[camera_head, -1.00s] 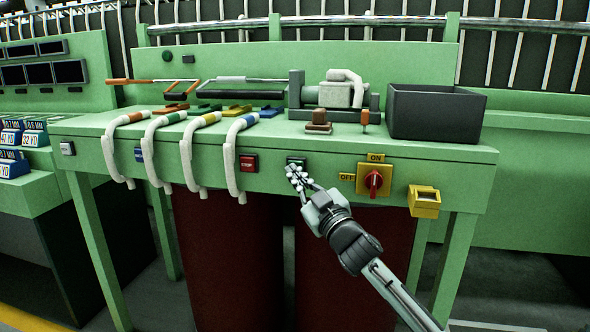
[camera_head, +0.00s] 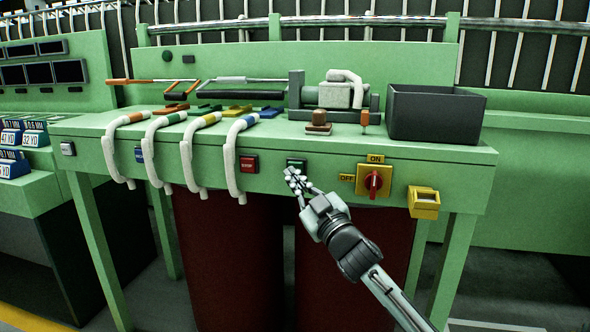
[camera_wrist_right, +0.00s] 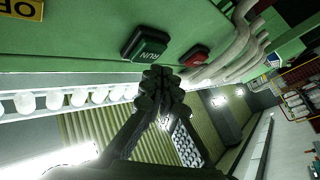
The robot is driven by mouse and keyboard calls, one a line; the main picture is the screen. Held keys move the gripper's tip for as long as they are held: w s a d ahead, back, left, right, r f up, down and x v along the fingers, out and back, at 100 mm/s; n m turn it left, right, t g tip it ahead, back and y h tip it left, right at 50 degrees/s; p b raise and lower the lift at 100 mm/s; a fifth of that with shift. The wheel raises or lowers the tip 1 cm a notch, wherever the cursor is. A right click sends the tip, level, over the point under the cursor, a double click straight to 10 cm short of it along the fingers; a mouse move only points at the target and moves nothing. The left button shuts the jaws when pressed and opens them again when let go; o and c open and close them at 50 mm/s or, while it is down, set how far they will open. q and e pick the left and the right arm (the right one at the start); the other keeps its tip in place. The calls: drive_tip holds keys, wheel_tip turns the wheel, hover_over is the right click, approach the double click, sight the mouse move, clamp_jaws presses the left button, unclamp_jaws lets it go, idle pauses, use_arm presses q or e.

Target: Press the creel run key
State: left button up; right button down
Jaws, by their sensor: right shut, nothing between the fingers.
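The run key (camera_head: 297,163) is a green key in a dark housing on the front face of the green bench. It also shows in the right wrist view (camera_wrist_right: 148,46), marked RUN. My right gripper (camera_head: 291,173) is shut and empty, with its fingertips just below the key in the head view. The fingertips hide the key's lower part there. In the wrist view the tips (camera_wrist_right: 162,77) overlap the key's lower edge; I cannot tell whether they touch it. My left gripper is not in view.
A red stop key (camera_head: 249,163) is left of the run key, beside several white hoses (camera_head: 230,165) over the bench edge. A red rotary switch (camera_head: 374,181) on a yellow plate and a yellow box (camera_head: 424,201) are to the right. Dark red drums (camera_head: 230,250) stand below.

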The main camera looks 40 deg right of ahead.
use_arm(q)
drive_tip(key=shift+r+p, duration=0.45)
use_arm(e)
drive_tip(key=shift+s+a, duration=1.65)
drive_tip(key=shift+a, duration=0.25)
drive_tip(key=s+a+f+m+g+h, duration=0.1)
drive_tip(key=s+f+g, duration=0.3)
drive_tip(key=f, duration=1)
drive_tip(key=s+f+m+g, duration=0.25)
drive_tip(key=f+g, duration=0.25)
drive_tip(key=f, duration=0.8)
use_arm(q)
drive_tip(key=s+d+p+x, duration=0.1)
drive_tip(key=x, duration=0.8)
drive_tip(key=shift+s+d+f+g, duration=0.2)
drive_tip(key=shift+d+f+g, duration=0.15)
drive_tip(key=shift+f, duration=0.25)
use_arm(e)
drive_tip(key=s+a+f+g+y, duration=0.1)
drive_tip(key=s+a+f+g, duration=0.3)
drive_tip(key=s+f, duration=0.5)
drive_tip(key=s+a+f+g, duration=0.4)
drive_tip(key=s+f+g, duration=0.1)
drive_tip(key=s+f, duration=0.4)
drive_tip(key=shift+s+a+n+y, duration=0.2)
drive_tip(key=shift+s+n+y, duration=0.25)
drive_tip(key=shift+s, duration=0.45)
drive_tip(key=shift+w, duration=0.1)
